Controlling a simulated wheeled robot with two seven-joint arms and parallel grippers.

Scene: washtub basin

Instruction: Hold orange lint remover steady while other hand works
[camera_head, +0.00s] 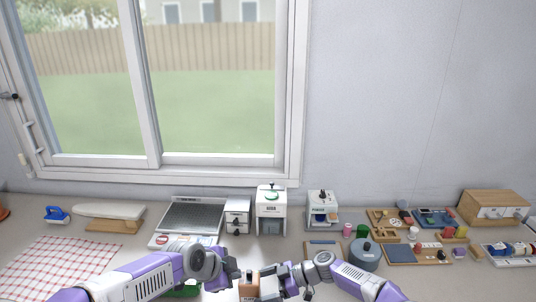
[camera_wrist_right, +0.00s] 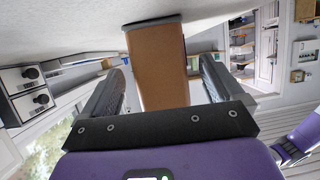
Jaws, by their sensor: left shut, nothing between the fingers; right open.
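An orange-brown block-like thing, which seems to be the orange lint remover (camera_head: 249,287), stands at the bottom centre of the head view, with a dark top. In the right wrist view the lint remover (camera_wrist_right: 158,70) shows as a tall orange-brown face with a grey end. My right gripper (camera_wrist_right: 164,66) is open, with one finger to each side of it and gaps between. In the head view my right gripper (camera_head: 280,281) is just right of it. My left gripper (camera_head: 229,277) is shut and empty, close on its left side. Its lower part is cut off by the frame.
Behind the grippers stand a ribbed washboard tray (camera_head: 190,216), white drawers (camera_head: 237,215) and a white dispenser (camera_head: 271,213). A checked cloth (camera_head: 70,265) lies left; small boards with parts fill the right.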

